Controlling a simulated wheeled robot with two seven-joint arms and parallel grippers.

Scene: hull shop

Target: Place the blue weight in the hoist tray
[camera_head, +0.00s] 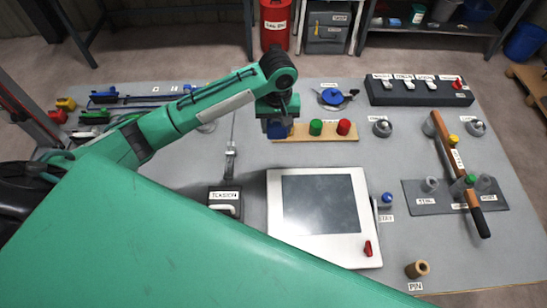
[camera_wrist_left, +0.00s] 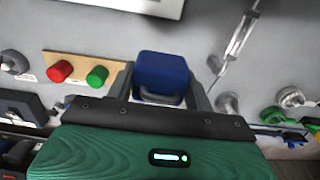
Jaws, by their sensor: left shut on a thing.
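The blue weight (camera_wrist_left: 162,72) is a blue block with a grey handle. It sits between the two fingers of my left gripper (camera_wrist_left: 165,98), which is shut on it. In the head view the weight (camera_head: 278,130) shows below the left gripper (camera_head: 277,117), by the left end of a wooden board (camera_head: 330,134). I cannot tell whether it touches the board. A green weight (camera_head: 316,127) and a red weight (camera_head: 344,127) stand on the board. I cannot pick out the hoist tray for certain. My right gripper is not in view.
A white-framed dark panel (camera_head: 275,220) lies mid-table. A tension fixture (camera_head: 224,203) stands left of it. A black switch box (camera_head: 415,92) stands at the back right.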

